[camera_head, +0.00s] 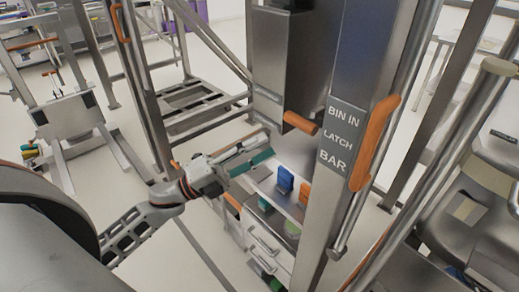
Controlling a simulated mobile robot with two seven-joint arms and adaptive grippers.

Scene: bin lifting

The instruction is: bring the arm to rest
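My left arm (145,212) comes in from the lower left and reaches toward the middle of the view. Its gripper (254,155) is in front of the open metal frame, over the left side of a shelf unit with small coloured items. The fingers point right and slightly up, and one shows a teal pad. I see nothing clearly held, but the fingers overlap from this angle and the gap between them cannot be made out. I cannot tell whether the gripper touches the frame or shelf. My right gripper does not show.
A steel post (345,95) labelled "BIN IN LATCH BAR" stands right of the gripper, with an orange handle (373,145). A second orange handle (300,123) is left of it. A blue item (285,179) sits on the shelf unit. Open floor (130,262) shows at lower left.

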